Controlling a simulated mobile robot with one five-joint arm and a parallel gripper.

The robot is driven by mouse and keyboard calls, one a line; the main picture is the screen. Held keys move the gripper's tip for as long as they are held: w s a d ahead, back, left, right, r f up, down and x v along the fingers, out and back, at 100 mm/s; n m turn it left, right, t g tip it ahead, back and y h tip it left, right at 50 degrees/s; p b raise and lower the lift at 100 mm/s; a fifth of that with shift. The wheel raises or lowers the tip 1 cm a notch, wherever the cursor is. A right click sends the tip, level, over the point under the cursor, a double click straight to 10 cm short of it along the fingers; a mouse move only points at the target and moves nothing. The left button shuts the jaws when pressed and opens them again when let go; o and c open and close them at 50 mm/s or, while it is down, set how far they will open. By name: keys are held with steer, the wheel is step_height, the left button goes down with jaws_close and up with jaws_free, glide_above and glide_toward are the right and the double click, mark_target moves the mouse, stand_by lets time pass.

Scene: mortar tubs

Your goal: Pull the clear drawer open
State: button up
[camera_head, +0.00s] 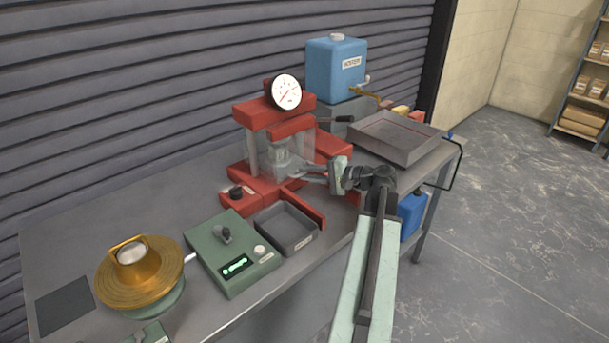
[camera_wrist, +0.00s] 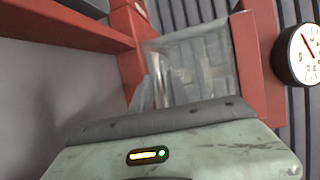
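The clear drawer (camera_head: 268,156) is a see-through box front set between the red posts of a press with a round dial. In the wrist view the clear panel (camera_wrist: 190,48) fills the middle, between red frame parts. My gripper (camera_head: 292,170) reaches in from the right, its fingertips at the front of the clear drawer. In the wrist view its fingers (camera_wrist: 182,85) overlap the clear panel. Blur and see-through surfaces hide whether the fingers touch the drawer or grip any handle. No gap behind the panel shows clearly, so I cannot tell how far it stands open.
The red press (camera_head: 250,115) has a dial (camera_head: 286,92) on top. In front stand a small grey tray (camera_head: 262,238) and a green control box (camera_head: 215,270). A brass-topped device (camera_head: 150,292) is left. A blue tank (camera_head: 325,68) and large grey tray (camera_head: 425,150) stand behind and right.

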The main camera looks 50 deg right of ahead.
steer(key=shift+x, duration=0.85)
jaws_close()
stand_by(0.8)
